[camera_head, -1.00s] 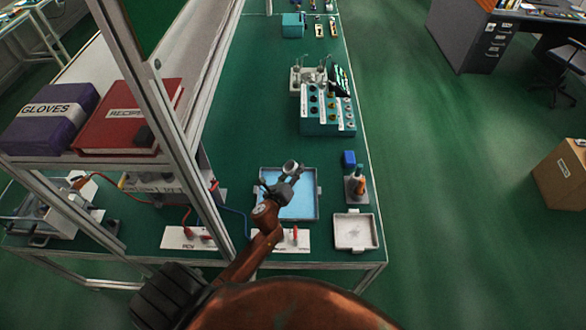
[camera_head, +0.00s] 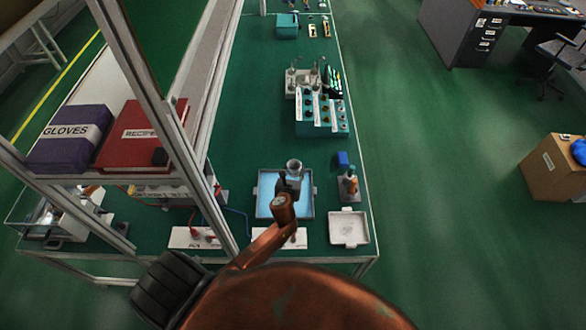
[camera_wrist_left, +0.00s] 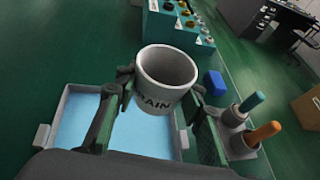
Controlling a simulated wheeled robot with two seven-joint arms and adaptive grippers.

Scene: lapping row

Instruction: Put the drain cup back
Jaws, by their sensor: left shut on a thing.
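The drain cup (camera_wrist_left: 164,80) is a grey-white open cup with dark lettering ending in "AIN". My left gripper (camera_wrist_left: 158,108) is shut on it, one finger on each side, and holds it upright over the blue-floored tray (camera_wrist_left: 72,103). In the head view the cup (camera_head: 294,166) shows as a small pale ring beyond my left gripper (camera_head: 291,182), above the far part of the tray (camera_head: 258,196). The gap between cup and tray is hard to judge. My right gripper is not in view.
Right of the tray stand a grey holder with orange and teal handles (camera_wrist_left: 237,138) and a blue block (camera_head: 342,158). A white square tray (camera_head: 349,229) lies at the near right corner. A teal rack (camera_head: 322,115) is farther back. Shelf posts (camera_head: 165,120) rise on the left.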

